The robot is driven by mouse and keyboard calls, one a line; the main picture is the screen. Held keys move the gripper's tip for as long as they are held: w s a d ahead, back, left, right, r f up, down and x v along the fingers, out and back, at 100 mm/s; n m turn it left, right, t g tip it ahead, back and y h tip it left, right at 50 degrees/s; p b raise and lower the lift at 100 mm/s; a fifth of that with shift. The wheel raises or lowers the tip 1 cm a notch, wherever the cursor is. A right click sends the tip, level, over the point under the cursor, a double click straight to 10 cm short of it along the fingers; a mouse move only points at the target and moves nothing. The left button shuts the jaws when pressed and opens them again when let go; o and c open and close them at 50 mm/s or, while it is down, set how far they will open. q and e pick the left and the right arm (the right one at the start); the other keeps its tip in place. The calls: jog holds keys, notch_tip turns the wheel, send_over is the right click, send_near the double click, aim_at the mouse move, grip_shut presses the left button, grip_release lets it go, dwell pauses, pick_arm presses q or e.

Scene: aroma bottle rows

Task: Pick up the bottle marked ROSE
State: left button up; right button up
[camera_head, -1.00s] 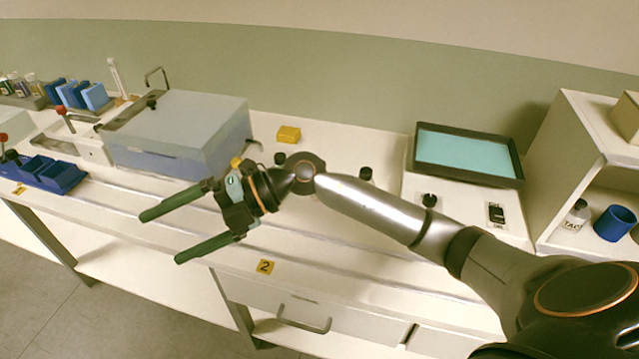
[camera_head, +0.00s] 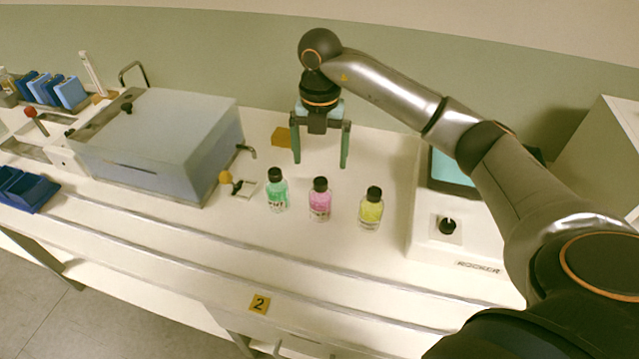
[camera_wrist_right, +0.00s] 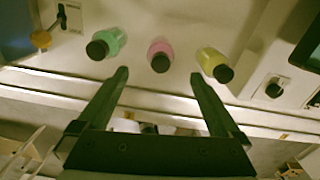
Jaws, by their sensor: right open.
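Three small bottles with black caps stand upright in a row on the white bench: a green bottle (camera_head: 278,194), a pink bottle (camera_head: 320,203) and a yellow bottle (camera_head: 371,212). Their labels are too small for me to read, so I cannot confirm which is marked ROSE. My right gripper (camera_head: 320,163) is open and empty, fingers pointing down, apart from the bottles and just above the pink one in the head view. In the right wrist view the pink bottle (camera_wrist_right: 160,52) appears between and beyond the open fingertips (camera_wrist_right: 159,75). My left gripper is out of view.
A grey box-shaped device (camera_head: 150,140) stands left of the bottles, with a small yellow knob (camera_head: 225,178) near it. A yellow block (camera_head: 281,137) lies behind. A white ROCKER machine (camera_head: 445,253) stands at the right. The bench in front of the bottles is clear.

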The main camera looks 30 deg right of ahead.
aim_at(320, 195)
jog(key=shift+w+d, duration=0.1)
jog(key=shift+w, duration=0.15)
jog(key=shift+f, duration=0.35)
jog(key=f, duration=0.4)
jog(key=f+p, duration=0.1)
jog(key=f, duration=0.6)
jog(key=shift+s+f, duration=0.35)
jog(key=shift+c, duration=0.2)
grip_shut()
